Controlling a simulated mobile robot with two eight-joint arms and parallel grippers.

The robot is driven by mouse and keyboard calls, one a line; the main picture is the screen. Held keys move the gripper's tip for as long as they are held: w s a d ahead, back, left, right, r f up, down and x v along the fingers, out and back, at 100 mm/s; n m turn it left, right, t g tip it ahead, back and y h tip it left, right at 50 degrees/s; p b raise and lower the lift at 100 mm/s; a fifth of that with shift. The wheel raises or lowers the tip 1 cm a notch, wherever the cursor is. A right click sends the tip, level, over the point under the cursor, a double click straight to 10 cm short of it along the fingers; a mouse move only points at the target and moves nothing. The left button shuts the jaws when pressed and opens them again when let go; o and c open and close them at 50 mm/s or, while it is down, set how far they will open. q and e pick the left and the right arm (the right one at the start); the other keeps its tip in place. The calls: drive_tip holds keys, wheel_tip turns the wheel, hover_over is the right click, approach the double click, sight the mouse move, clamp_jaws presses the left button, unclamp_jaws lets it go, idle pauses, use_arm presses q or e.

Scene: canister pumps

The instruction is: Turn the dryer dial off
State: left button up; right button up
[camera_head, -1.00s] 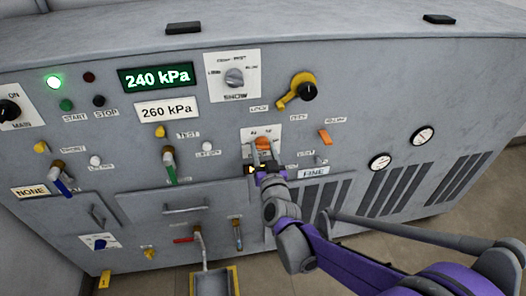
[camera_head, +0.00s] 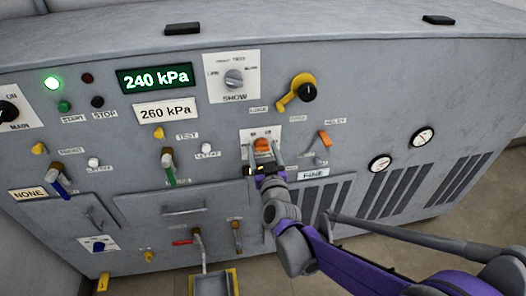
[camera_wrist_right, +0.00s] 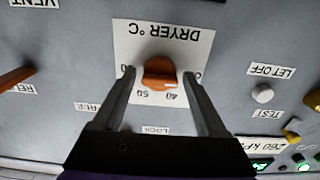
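The dryer dial (camera_wrist_right: 160,73) is an orange knob on a white plate (camera_wrist_right: 190,45) lettered "DRYER °C", which appears upside down in the right wrist view. A pale mark on the knob lies toward the "40" label. In the head view the dial (camera_head: 262,145) is at the middle of the grey panel. My right gripper (camera_wrist_right: 160,82) is open, with one finger on each side of the knob and a gap to both. In the head view the right gripper (camera_head: 264,157) is in front of the dial plate and hides its lower part. My left gripper is not in view.
A yellow lever with a black knob (camera_head: 308,92) is above right of the dial, and an orange lever (camera_head: 325,139) is close on its right. A green-handled valve (camera_head: 169,168) is to the left. The "SHOW" selector (camera_head: 234,78) is above.

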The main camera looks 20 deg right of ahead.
drive_tip(key=shift+o, duration=0.2)
drive_tip(key=p+v, duration=0.1)
drive_tip(key=v, duration=0.9)
drive_tip(key=shift+s, duration=0.4)
drive_tip(key=shift+a, duration=0.1)
